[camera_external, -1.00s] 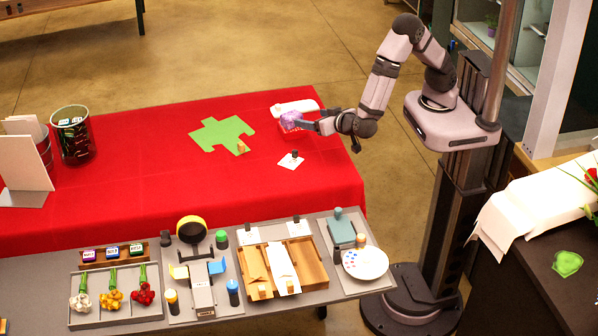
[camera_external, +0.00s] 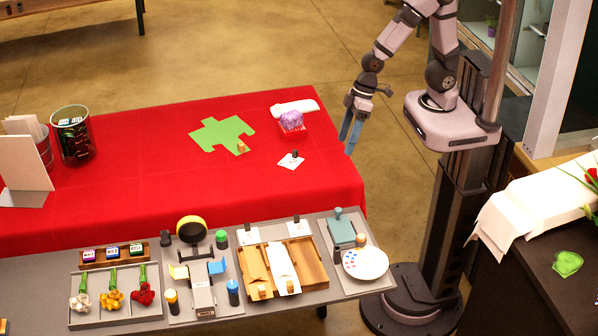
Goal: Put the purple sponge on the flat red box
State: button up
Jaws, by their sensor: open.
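The purple sponge (camera_external: 292,117) rests on top of the flat red box (camera_external: 292,131), near the right end of the red-covered table. The sponge looks roughly level, and part of the box shows below it. My gripper (camera_external: 349,144) is open and empty, pointing down beyond the table's right edge. It is apart from the sponge and the box, to their right.
A rolled white cloth (camera_external: 295,107) lies just behind the box. A white card (camera_external: 291,161) with a small dark piece lies in front. A green flat cutout (camera_external: 222,134) lies to the left. A grey workbench (camera_external: 40,273) with flowers and tools stands in front.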

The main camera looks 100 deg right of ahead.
jog(key=s+d+n+g+h, duration=0.1)
jog(key=s+d+g, duration=0.2)
jog(key=s+d, duration=0.3)
jog(key=s, duration=0.5)
jog(key=shift+n+g+h, duration=0.3)
jog(key=shift+g+h, duration=0.1)
jog(key=shift+f, duration=0.1)
